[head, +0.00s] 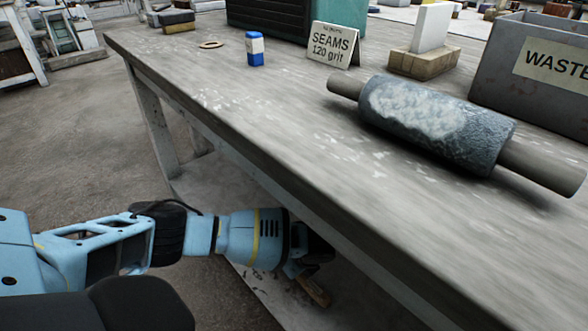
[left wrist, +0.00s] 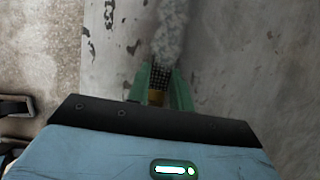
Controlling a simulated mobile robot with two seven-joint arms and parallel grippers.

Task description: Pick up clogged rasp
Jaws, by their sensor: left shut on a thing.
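My left gripper (head: 300,268) is low beside the workbench, below its top edge and over the lower shelf. It is partly hidden by the wrist and in shadow. In the left wrist view its green fingers (left wrist: 160,92) are shut on the rasp (left wrist: 161,74), which has a dark gridded face and is caked with white plaster towards its far end. A brown wooden part of the rasp (head: 314,290) shows below the gripper in the head view. My right gripper is not in view.
The workbench top (head: 240,110) overhangs my left gripper. On it lie a plaster-smeared roller (head: 437,122), a "SEAMS 120 grit" sign (head: 332,45), a blue-and-white box (head: 255,48), a white slab on a block (head: 425,62) and a grey waste bin (head: 525,85). Floor is open at left.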

